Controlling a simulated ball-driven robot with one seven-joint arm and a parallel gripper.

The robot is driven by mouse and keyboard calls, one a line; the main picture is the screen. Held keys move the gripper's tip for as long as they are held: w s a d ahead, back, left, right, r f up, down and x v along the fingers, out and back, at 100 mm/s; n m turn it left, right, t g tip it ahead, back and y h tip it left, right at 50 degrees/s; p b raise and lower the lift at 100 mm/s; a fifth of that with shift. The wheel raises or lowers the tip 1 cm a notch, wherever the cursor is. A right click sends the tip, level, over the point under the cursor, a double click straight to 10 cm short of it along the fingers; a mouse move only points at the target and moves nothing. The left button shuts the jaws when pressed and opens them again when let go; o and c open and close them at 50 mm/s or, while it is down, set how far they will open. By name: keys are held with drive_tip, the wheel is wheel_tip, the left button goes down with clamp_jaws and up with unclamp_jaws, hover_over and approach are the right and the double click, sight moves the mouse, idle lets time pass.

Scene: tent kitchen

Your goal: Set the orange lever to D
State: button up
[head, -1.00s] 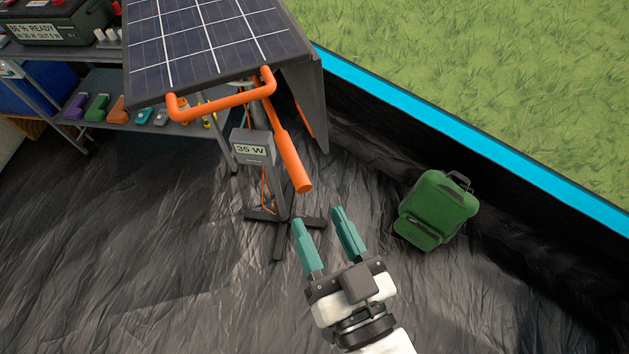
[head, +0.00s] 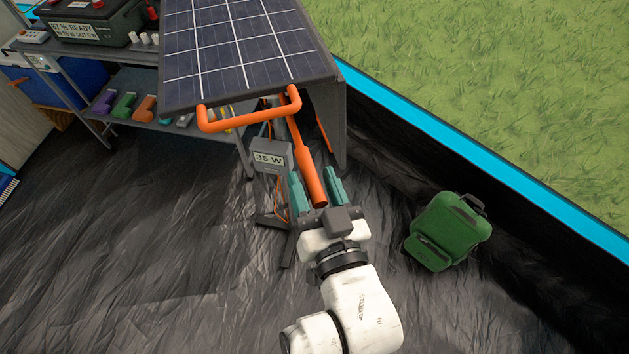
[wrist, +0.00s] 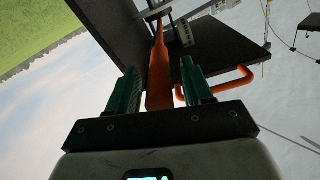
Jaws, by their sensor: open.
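The orange lever (head: 311,178) hangs down from under the solar panel (head: 240,50), with its thick grip at the lower end. In the head view my gripper (head: 313,187) is open, with one teal finger on each side of the grip. In the wrist view the lever (wrist: 159,75) also lies between the open fingers (wrist: 160,85), with gaps visible on both sides. I cannot tell whether a finger touches it. No D mark is visible.
An orange bar handle (head: 240,124) juts from the panel's front edge. A grey box (head: 271,157) reading 35 W sits on the stand. A green backpack (head: 448,230) lies to the right. A shelf unit (head: 170,127) stands at the left.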

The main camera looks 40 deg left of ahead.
drive_tip(key=shift+c, duration=0.4)
clamp_jaws()
